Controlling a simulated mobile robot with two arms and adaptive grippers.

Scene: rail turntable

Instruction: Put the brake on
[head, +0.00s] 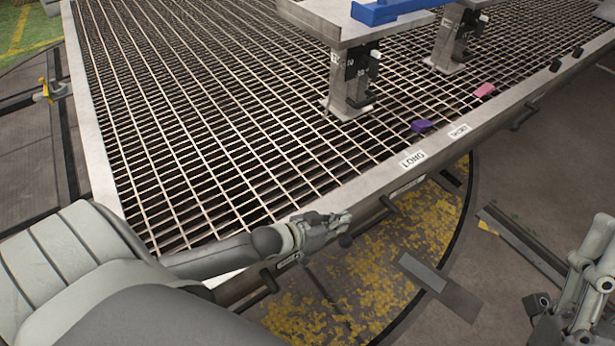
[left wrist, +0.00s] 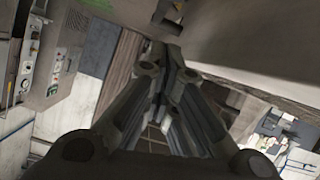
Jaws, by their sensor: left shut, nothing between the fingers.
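My left gripper (head: 330,228) is shut and empty at the front rim of the grated table, beside a small black knob (head: 345,240) at the rim. I cannot tell whether they touch. In the left wrist view the shut fingers (left wrist: 172,62) point at a dark block (left wrist: 168,18) under a grey surface. I cannot tell which part is the brake; no brake label is readable. My right gripper (head: 575,300) is at the lower right, away from the table; its fingertips are unclear.
The grated table (head: 75,90) carries pedestals (head: 350,85), a purple piece (head: 421,126) and a pink piece (head: 484,90). Labels LONG (head: 413,159) and SHORT (head: 459,131) sit on its rim. Black handles (head: 390,205) line the front. A yellow lever (head: 46,91) stands left. Floor at right is mostly clear.

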